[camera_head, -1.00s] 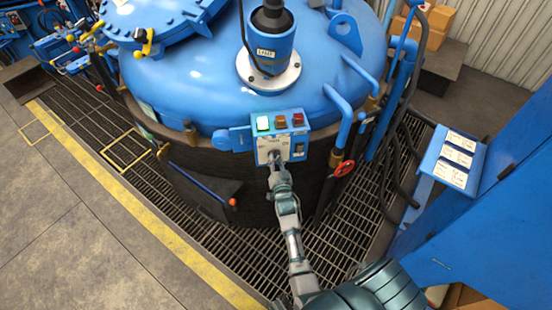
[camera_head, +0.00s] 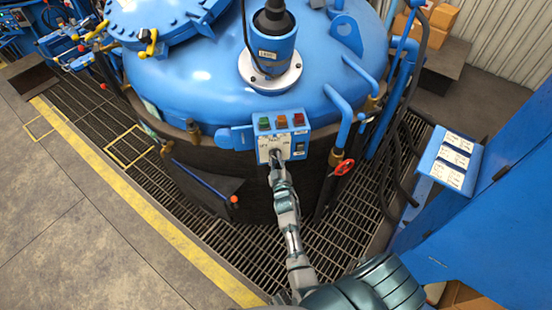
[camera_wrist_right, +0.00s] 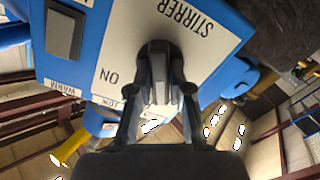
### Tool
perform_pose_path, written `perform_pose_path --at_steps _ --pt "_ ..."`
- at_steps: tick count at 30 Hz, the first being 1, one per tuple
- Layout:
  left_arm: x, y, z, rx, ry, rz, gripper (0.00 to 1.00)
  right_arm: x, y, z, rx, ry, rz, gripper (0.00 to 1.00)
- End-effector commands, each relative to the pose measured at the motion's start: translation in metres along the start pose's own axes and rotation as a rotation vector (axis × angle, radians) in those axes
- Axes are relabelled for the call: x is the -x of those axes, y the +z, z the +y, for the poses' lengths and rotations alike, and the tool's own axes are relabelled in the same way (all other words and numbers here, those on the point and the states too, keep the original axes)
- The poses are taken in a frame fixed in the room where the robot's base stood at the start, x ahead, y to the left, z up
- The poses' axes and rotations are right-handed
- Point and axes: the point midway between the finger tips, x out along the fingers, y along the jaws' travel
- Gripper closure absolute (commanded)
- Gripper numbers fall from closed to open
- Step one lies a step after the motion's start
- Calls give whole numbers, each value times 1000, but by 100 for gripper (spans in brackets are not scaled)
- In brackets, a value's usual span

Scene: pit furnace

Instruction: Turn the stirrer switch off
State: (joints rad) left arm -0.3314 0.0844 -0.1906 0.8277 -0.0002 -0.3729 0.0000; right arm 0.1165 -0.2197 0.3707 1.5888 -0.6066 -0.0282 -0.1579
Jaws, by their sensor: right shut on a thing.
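The stirrer switch (camera_wrist_right: 158,68) is a grey knob on a white plate marked STIRRER and ON, upside down in the right wrist view. The plate (camera_head: 264,146) is on the front of a blue control box (camera_head: 258,124) on the furnace. My right gripper (camera_head: 276,158) reaches up to the plate and hides most of the knob in the head view. In the wrist view my right gripper (camera_wrist_right: 160,90) has its fingers closed on both sides of the knob, whose grip stands upright in the picture. The green lamp (camera_head: 264,123) looks unlit. My left gripper is not in view.
Amber (camera_head: 281,121) and red (camera_head: 298,119) lamps sit beside the green one. A dark rocker switch (camera_wrist_right: 63,33) is near the knob. A red valve wheel (camera_head: 345,167) and pipes stand right of the box. A blue cabinet (camera_head: 500,215) fills the right side.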

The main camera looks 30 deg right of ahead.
Motion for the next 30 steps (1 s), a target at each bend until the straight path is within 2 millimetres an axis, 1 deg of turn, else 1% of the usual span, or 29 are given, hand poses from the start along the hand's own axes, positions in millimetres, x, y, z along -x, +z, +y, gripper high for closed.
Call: perform_pose_path --at_steps 1,8,12,19,30 --pt "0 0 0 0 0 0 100 2 5 -3 36 -5 -10 100" --pt "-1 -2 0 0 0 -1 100 2 5 -4 176 -7 -11 100" --pt "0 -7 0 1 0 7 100 2 6 -5 230 -8 -11 100" --pt "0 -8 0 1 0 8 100 2 6 -5 272 -9 -13 100" --pt "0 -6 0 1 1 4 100 2 7 -6 279 -11 -14 100"
